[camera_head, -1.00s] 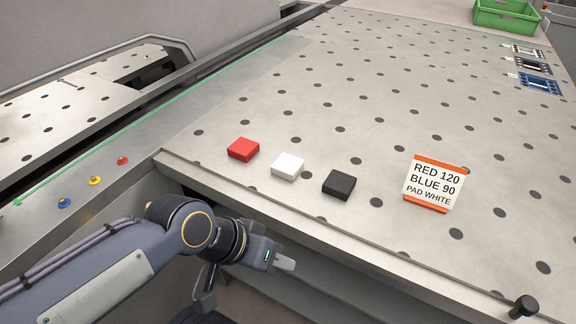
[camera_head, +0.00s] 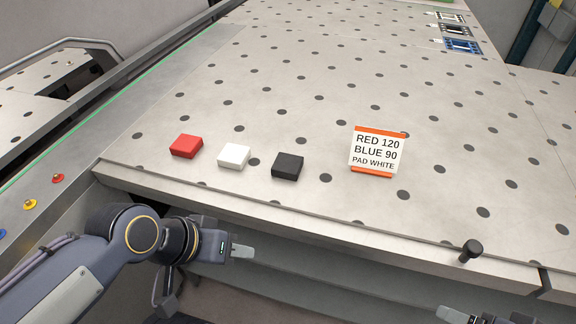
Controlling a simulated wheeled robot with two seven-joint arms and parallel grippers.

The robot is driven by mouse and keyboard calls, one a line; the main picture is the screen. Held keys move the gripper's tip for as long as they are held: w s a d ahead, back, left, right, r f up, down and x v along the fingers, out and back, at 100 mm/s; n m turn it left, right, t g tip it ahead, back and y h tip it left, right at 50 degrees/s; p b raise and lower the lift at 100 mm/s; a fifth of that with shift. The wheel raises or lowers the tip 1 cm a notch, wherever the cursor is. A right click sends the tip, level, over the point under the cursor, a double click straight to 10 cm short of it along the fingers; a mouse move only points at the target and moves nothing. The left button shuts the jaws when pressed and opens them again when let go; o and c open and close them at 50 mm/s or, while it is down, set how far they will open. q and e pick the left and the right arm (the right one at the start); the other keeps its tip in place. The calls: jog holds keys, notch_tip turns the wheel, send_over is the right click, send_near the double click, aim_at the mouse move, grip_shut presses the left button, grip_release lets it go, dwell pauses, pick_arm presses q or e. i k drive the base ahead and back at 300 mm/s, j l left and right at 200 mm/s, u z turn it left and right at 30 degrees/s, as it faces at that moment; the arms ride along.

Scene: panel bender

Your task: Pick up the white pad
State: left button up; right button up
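The white pad (camera_head: 234,156) lies flat on the metal table between a red pad (camera_head: 186,146) on its left and a black pad (camera_head: 287,166) on its right. My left gripper (camera_head: 243,251) is below the table's front edge, in front of the white pad and apart from it. Its fingers show edge-on, so I cannot tell whether they are open. My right gripper (camera_head: 452,314) shows only partly at the bottom right edge, also away from the pads, and its state is unclear.
A sign (camera_head: 377,151) reading "RED 120, BLUE 90, PAD WHITE" stands right of the pads. A black knob (camera_head: 471,250) stands near the front edge. The perforated table (camera_head: 300,60) is otherwise mostly clear.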

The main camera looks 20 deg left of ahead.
aim_at(235, 157)
jog(key=i+j, duration=0.1)
jog(key=j, duration=0.4)
jog(key=i+j, duration=0.1)
jog(key=j, duration=0.45)
jog(key=j+u, duration=0.1)
jog(key=j, duration=0.4)
jog(key=i, duration=0.05)
